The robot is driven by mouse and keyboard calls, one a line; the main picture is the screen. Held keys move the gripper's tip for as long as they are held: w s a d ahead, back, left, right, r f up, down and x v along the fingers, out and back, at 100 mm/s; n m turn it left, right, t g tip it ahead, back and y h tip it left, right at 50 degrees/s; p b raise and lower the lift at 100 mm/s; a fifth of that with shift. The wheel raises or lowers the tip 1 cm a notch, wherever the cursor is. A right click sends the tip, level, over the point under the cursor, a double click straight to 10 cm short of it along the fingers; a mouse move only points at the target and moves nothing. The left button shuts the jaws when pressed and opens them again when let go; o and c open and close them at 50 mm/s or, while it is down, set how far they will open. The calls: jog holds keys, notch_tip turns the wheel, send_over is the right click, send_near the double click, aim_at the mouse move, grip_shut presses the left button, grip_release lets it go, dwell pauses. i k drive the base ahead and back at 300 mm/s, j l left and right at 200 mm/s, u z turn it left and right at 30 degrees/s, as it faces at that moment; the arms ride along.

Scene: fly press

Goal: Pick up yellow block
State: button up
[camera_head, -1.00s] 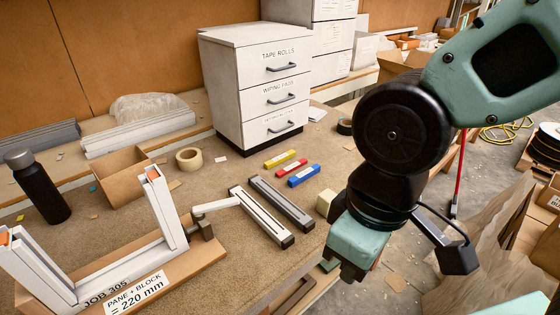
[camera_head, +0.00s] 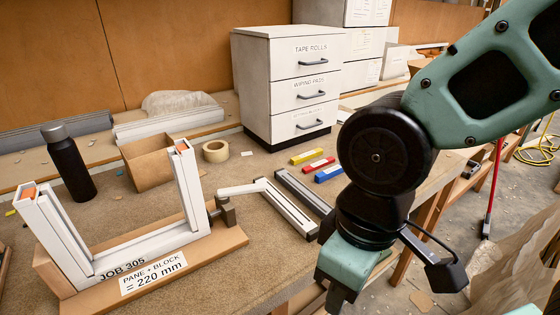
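The yellow block (camera_head: 306,156) lies flat on the bench in front of the white drawer unit. It is the farthest back of three small bars, with a red block (camera_head: 318,165) and a blue block (camera_head: 328,173) nearer to me. My gripper (camera_head: 338,295) hangs at the bench's front right edge, well apart from the yellow block and nearer to me. Its fingers point down and are partly cut off by the bottom of the picture. I cannot tell whether they are open or shut.
A white drawer unit (camera_head: 290,85) stands behind the blocks. Two long bars, one dark (camera_head: 301,191), lie in front of them. A white frame marked JOB 305 (camera_head: 150,243) fills the left front. A tape roll (camera_head: 216,151), open carton (camera_head: 150,163) and dark bottle (camera_head: 68,165) stand farther back.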

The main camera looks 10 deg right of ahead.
aim_at(303, 158)
jog(key=i+l+u, duration=0.15)
jog(key=l+u, duration=0.15)
jog(key=u, duration=0.2)
jog(key=i+l+u, duration=0.15)
jog(key=l+u, duration=0.3)
jog(key=i+l+u, duration=0.15)
jog(key=l, duration=0.7)
jog(key=l+u, duration=0.15)
jog(key=l, duration=0.65)
jog(key=i, duration=0.1)
